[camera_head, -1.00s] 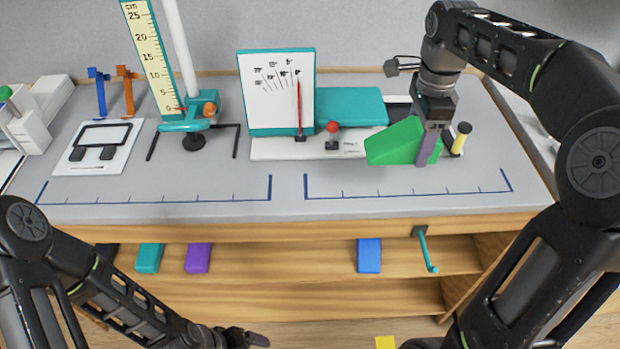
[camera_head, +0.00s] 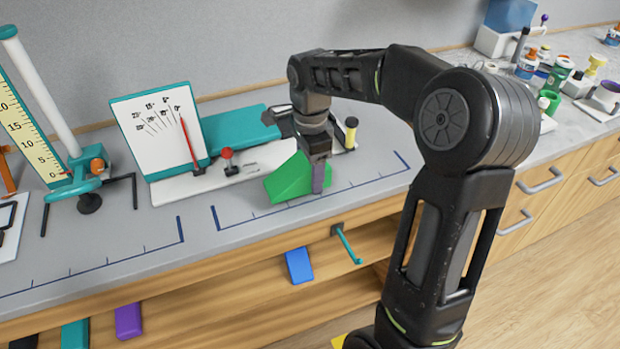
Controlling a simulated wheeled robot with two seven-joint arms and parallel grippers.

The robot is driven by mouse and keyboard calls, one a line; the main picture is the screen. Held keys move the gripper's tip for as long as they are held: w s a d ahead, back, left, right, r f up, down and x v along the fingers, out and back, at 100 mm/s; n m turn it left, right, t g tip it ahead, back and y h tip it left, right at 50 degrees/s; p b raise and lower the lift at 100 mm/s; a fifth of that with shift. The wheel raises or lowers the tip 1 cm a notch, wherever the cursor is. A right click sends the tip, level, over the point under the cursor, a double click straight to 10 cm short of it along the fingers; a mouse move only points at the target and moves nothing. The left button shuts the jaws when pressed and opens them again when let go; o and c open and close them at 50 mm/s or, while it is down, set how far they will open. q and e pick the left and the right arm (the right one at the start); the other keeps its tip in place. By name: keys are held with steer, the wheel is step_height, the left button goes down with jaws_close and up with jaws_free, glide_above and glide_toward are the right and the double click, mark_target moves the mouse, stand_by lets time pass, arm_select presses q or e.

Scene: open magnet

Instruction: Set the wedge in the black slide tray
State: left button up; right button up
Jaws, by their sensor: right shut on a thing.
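The green wedge (camera_head: 289,181) is held in my right gripper (camera_head: 318,178), which is shut on it. It is tilted, above or at the grey counter, just in front of the white base of the dial instrument; I cannot tell whether it touches the counter. One finger shows as a purple-grey strip on its right side. The gripper and wrist hide part of the wedge and what lies behind it. I cannot make out the black slide tray clearly. My left gripper is out of the picture.
The dial board (camera_head: 158,130), with a red needle, stands left of the wedge. A teal handle (camera_head: 348,247) juts from the counter's front. Bottles and jars crowd the far right counter (camera_head: 480,62).

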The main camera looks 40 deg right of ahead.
step_height(320, 180, down, 3)
stand_by(0.3)
steer(key=shift+f, duration=0.15)
steer(key=o, duration=1.3)
steer(key=shift+o, duration=0.2)
steer(key=shift+r, duration=0.35)
step_height(320, 180, up, 12)
steer(key=shift+f, duration=0.15)
